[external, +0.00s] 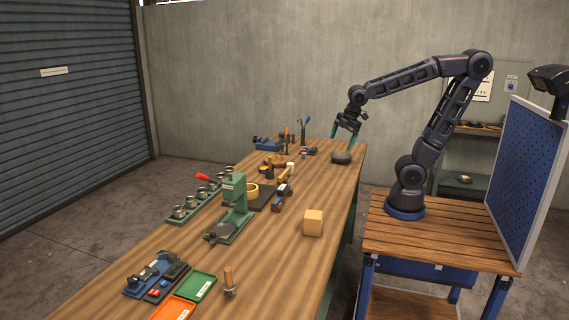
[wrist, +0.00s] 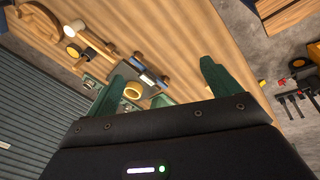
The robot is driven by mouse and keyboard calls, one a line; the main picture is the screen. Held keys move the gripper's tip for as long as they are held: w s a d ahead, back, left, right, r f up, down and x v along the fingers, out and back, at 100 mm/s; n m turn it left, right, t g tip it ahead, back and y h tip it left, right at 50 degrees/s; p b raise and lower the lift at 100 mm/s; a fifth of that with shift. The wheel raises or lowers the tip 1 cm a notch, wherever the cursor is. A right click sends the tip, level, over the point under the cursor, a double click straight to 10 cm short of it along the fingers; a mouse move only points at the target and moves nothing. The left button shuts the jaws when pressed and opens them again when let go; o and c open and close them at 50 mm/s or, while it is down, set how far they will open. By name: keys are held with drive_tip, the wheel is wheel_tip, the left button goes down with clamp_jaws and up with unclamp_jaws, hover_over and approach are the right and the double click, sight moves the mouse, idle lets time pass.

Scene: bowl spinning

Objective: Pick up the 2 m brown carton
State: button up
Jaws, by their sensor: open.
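A small tan-brown carton (external: 313,222) sits on the wooden bench (external: 335,200), near its right edge, in the external view. I see no other carton, and its real size cannot be read from here. My gripper (external: 345,134) is open and empty, its green fingers pointing down above the far end of the bench, well beyond the carton. A dark rounded object (external: 341,157) lies on the bench just below the fingers. In the wrist view the two green fingers (wrist: 165,65) are spread apart with nothing held between them. I cannot make out the carton there.
A green press (external: 232,200) and a yellow tape roll (external: 251,190) stand left of the carton. Several metal cups (external: 190,208) line the left edge. A green tray (external: 198,287) and an orange tray (external: 174,309) lie at the near end. Bare wood surrounds the carton.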

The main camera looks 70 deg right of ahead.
drive_tip(key=w+a+f+n, duration=0.3)
drive_tip(key=w+a+n, duration=0.1)
drive_tip(key=a+n, duration=0.3)
drive_tip(key=n+g, duration=0.3)
drive_tip(key=n, duration=1.6)
hover_over(313, 214)
drive_tip(key=f, duration=1.3)
drive_tip(key=shift+s, duration=0.4)
drive_tip(key=shift+a+f, duration=0.1)
drive_tip(key=shift+f, duration=0.25)
wheel_tip(313, 214, down, 4)
drive_tip(key=shift+f, duration=0.1)
drive_tip(key=shift+w+f, duration=0.15)
drive_tip(key=shift+f, duration=1.35)
drive_tip(key=shift+w+f, duration=0.15)
drive_tip(key=shift+f, duration=1.3)
drive_tip(key=c, duration=1.2)
